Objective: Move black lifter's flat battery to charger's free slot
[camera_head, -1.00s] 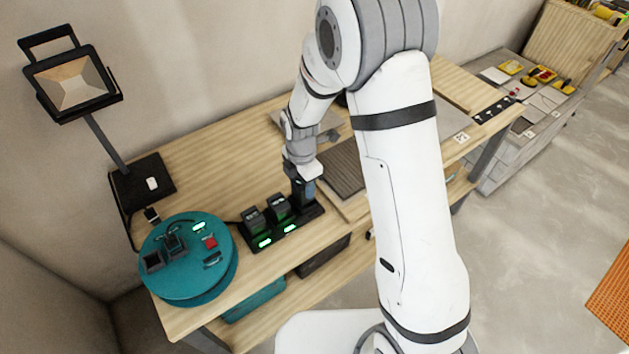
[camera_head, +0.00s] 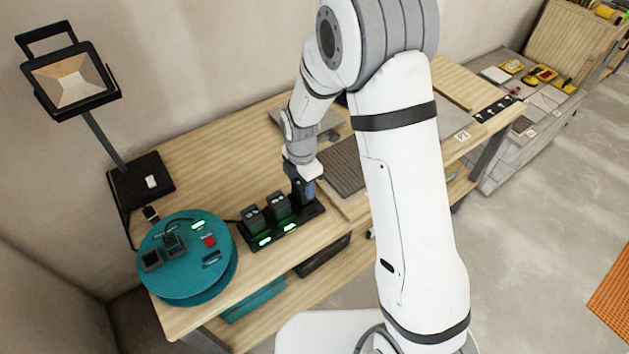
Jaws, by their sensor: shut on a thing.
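The black charger (camera_head: 262,243) stands on the wooden bench, beside the teal reel. Two dark batteries sit upright in its left and middle slots, the left battery (camera_head: 253,218) and the middle battery (camera_head: 277,207). Green-white lights glow on the charger's front below them. My gripper (camera_head: 303,192) points down at the charger's right end and is shut on a battery (camera_head: 309,189), of which only a small bluish-grey part shows. The battery is at the right slot; I cannot tell how deep it sits. I cannot make out the black lifter for certain.
A teal cable reel (camera_head: 187,280) with sockets stands left of the charger. A work lamp (camera_head: 72,80) stands at the bench's back left. A dark ribbed mat (camera_head: 343,165) lies right of the gripper. Yellow tools (camera_head: 541,75) lie on the tiled surface at the far right.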

